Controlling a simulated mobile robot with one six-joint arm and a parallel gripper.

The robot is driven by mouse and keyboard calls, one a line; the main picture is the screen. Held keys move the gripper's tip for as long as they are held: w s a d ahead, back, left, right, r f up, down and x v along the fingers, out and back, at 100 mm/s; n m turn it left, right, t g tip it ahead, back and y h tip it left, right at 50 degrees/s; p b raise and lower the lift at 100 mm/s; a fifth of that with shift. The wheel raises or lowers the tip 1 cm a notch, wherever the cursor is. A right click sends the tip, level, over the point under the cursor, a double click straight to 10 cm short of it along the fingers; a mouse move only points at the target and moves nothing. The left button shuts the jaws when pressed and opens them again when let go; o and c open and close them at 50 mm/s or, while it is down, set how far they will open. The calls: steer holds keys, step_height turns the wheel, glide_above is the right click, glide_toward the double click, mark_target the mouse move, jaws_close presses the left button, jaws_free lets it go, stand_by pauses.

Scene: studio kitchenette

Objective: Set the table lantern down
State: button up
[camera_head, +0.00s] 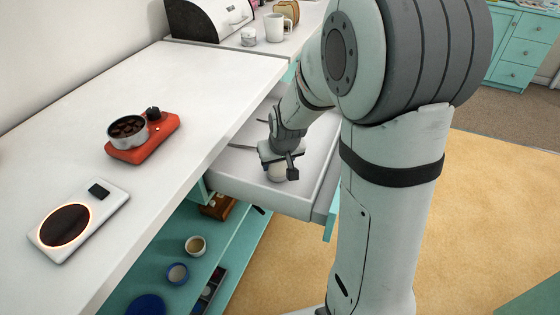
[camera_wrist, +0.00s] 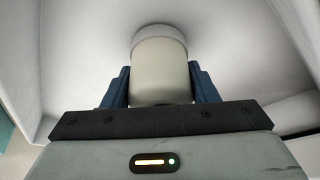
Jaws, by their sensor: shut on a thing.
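The table lantern (camera_wrist: 160,68) is a pale cream cylinder with a whiter cap at its far end. My gripper (camera_head: 280,165) is shut on it, with one blue finger on each side in the wrist view. In the head view my gripper is inside the open white drawer (camera_head: 312,176), close to the drawer floor. Only a small pale part of the lantern (camera_head: 275,173) shows there, below the fingers. I cannot tell whether the lantern touches the drawer floor.
The white counter (camera_head: 190,80) runs along the left, with an orange-red burner device (camera_head: 160,138) and a white hotplate (camera_head: 110,203) on it. A white mug (camera_head: 276,27) stands at the back. Teal shelves (camera_head: 226,238) below hold cups. Much of the drawer floor is bare.

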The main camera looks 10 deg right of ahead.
steer(key=shift+f, duration=0.15)
steer(key=o, duration=1.1)
steer(key=shift+o, duration=0.2)
steer(key=shift+r, duration=0.55)
steer(key=p+v, duration=0.2)
steer(key=v, duration=0.9)
steer(key=s+m+g, duration=0.1)
steer(key=s+g, duration=0.1)
steer(key=s, duration=1.4)
steer(key=shift+s+d+r+g, duration=0.2)
steer(key=shift+r+g, duration=0.05)
steer(key=shift+g, duration=0.05)
